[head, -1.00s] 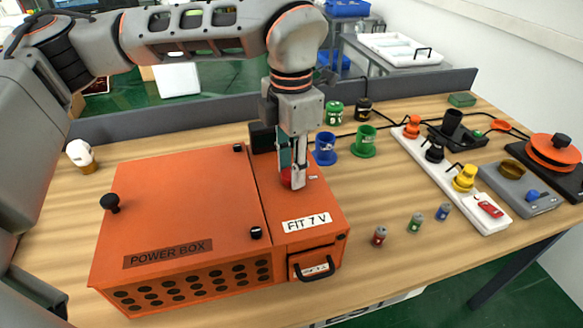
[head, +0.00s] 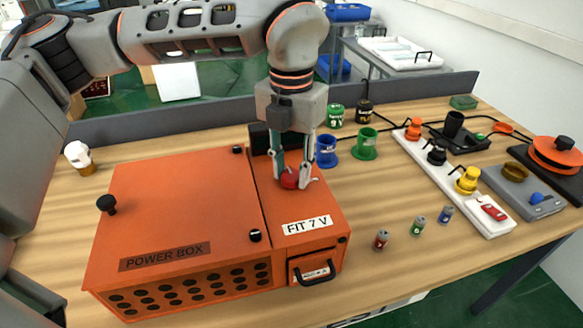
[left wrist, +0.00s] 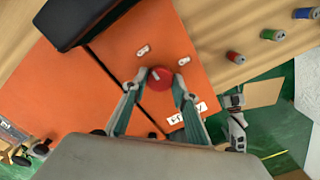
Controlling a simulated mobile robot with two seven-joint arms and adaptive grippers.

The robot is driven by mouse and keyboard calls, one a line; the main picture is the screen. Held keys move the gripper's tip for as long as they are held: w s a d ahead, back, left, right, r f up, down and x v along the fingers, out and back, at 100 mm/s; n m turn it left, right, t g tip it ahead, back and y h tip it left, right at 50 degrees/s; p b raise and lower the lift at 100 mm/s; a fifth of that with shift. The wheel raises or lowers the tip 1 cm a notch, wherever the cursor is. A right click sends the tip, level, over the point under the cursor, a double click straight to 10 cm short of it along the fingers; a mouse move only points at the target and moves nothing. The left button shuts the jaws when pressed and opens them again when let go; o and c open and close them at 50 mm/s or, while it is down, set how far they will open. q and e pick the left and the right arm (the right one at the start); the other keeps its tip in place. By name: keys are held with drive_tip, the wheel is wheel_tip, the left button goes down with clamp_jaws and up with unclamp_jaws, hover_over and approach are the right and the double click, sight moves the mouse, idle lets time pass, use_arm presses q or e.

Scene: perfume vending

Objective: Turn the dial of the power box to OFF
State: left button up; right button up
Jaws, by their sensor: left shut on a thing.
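The orange power box (head: 180,215) stands on the wooden table, with a "FIT 7 V" label on its right section. The red dial (head: 290,179) is on top of that section, partly covered by my fingers; it also shows in the left wrist view (left wrist: 160,79). My left gripper (head: 291,182) points down, its two fingers closed on opposite sides of the dial. Two small white labels (left wrist: 142,50) lie beyond the dial; their text is too small to read. Which label the dial points to cannot be told. My right gripper is not seen in the head view.
A black block (head: 262,138) sits at the box's back edge. Blue (head: 326,151) and green (head: 363,146) cups stand behind to the right. Several small cans, such as a red one (head: 381,239), stand right of the box. A white rack (head: 487,213) lies further right.

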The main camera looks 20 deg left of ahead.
sight(291, 175)
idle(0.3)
use_arm(q)
drive_tip(key=o, duration=1.1)
drive_tip(key=shift+r, duration=0.1)
wheel_tip(291, 175, up, 12)
